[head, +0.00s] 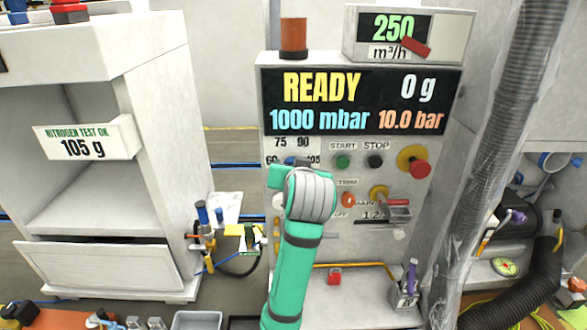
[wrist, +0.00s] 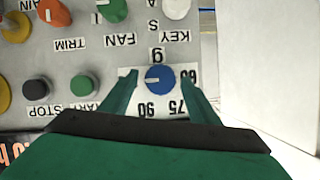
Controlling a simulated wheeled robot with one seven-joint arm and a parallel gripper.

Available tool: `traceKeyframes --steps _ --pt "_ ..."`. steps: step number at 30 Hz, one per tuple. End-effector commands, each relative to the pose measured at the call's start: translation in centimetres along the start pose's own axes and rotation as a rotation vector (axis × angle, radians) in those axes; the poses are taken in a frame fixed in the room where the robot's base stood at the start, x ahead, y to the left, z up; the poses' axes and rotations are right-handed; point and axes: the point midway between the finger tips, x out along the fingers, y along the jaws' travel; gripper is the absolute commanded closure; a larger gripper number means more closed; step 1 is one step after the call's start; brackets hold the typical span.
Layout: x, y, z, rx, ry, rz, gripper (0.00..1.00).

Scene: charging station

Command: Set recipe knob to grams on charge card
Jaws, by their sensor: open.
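The blue recipe knob (wrist: 159,79) is on the panel in the wrist view, which shows the panel upside down. Its pale mark lies toward the picture's left. The labels 60, 75 and 90 show around it; the left label is covered by a finger. In the head view the scale (head: 281,143) reads 75 and 90 on top, with 105 at right. My gripper (wrist: 158,76) is open, one finger on each side of the knob; contact is unclear. In the head view my arm hides most of the knob. A card (head: 85,140) at left reads "NITROGEN TEST OK 105 g".
The display (head: 358,100) reads READY, 0 g, 1000 mbar, 10.0 bar. Near the knob are a green start button (head: 342,161), a black stop button (head: 375,161) and a red emergency button (head: 418,168). A ribbed hose (head: 490,150) hangs at right. A pale wall (wrist: 268,60) stands beside the panel.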

Motion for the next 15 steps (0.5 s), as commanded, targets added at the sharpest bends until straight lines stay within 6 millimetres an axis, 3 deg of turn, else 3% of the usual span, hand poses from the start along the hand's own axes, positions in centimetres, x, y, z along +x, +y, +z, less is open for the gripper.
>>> traceKeyframes --steps 15 --pt "-8.4 0.1 -0.1 0.000 0.003 0.001 0.45"
